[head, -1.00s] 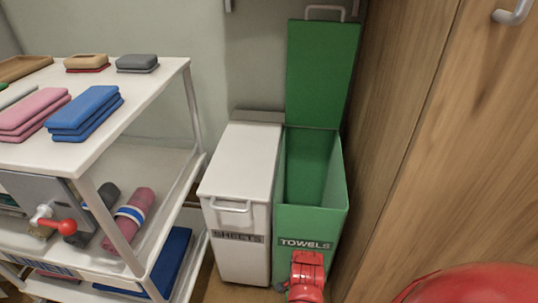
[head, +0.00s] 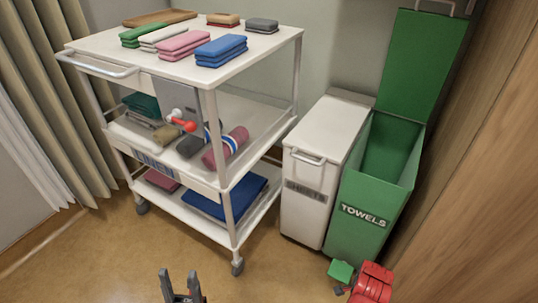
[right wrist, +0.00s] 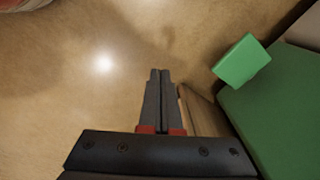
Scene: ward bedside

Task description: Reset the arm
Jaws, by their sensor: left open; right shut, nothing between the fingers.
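My left gripper (head: 181,290) shows at the bottom of the head view, its two dark fingers apart with nothing between them, over bare floor. My right arm's red part (head: 371,284) is at the lower right, in front of the green bin; the fingers there are mostly hidden. In the right wrist view my right gripper (right wrist: 160,73) has its fingers together and empty, pointing over the floor. A small green block (right wrist: 241,61) is beside it, near the bin's green side; it also shows in the head view (head: 341,271).
The green towels bin (head: 356,225) has its lid up. The white sheets bin (head: 304,205) beside it is closed. A white linen cart (head: 130,62) with folded cloths and rolls stands left. A wooden panel (head: 480,190) bounds the right. Floor (head: 100,260) in front is clear.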

